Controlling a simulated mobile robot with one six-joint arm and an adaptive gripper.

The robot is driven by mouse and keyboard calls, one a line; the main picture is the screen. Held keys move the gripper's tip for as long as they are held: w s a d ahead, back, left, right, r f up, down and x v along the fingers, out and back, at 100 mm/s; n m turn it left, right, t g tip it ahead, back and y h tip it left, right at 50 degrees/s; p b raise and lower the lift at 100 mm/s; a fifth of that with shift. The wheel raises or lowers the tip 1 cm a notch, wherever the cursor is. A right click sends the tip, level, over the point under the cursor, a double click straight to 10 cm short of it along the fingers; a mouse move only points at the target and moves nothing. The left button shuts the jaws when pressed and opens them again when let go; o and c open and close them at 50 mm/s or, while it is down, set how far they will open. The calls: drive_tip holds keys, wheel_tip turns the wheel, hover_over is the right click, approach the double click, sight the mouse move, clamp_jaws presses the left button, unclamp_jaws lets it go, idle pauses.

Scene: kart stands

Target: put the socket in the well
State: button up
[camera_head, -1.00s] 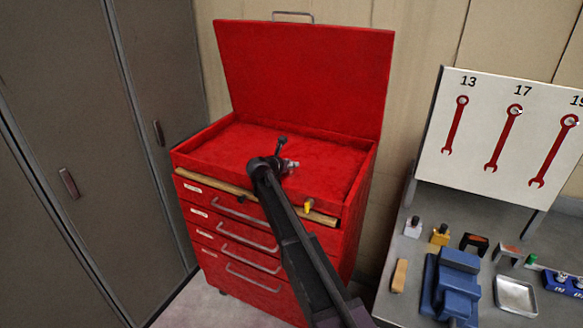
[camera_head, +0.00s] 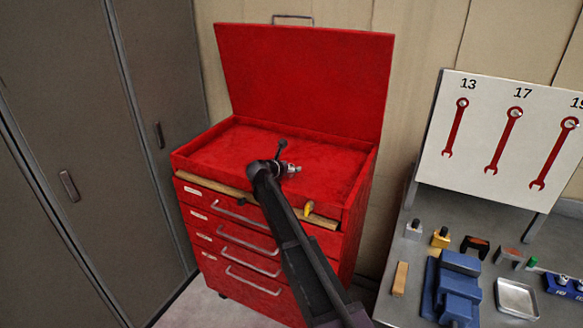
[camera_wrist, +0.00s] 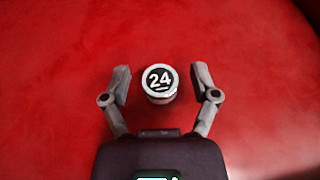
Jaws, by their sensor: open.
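The socket (camera_wrist: 159,84) is a small silvery cylinder with a dark top marked 24. In the wrist view it is between my open fingers, with a gap on each side. My gripper (camera_wrist: 162,76) is open around it, over the red floor. In the head view the socket (camera_head: 291,169) shows as a small bright shape beside my gripper (camera_head: 286,163). The well (camera_head: 232,147) is the red open top of the tool chest, and the socket is within its walls. My gripper partly hides the socket in the head view.
The chest's raised lid (camera_head: 305,75) stands behind the well. A yellow-handled tool (camera_head: 308,208) is at the front edge. At right, a bench holds a blue vise (camera_head: 455,285), a metal tray (camera_head: 516,298) and small parts. Bare well floor surrounds the socket.

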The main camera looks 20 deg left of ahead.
drive_tip(key=shift+r, duration=0.1)
drive_tip(key=shift+r, duration=0.15)
drive_tip(key=p+v, duration=0.4)
drive_tip(key=v, duration=0.6)
drive_tip(key=shift+s, duration=0.35)
drive_tip(key=shift+s+a+r+p, duration=0.2)
drive_tip(key=shift+s+p, duration=0.2)
drive_tip(key=shift+s, duration=0.15)
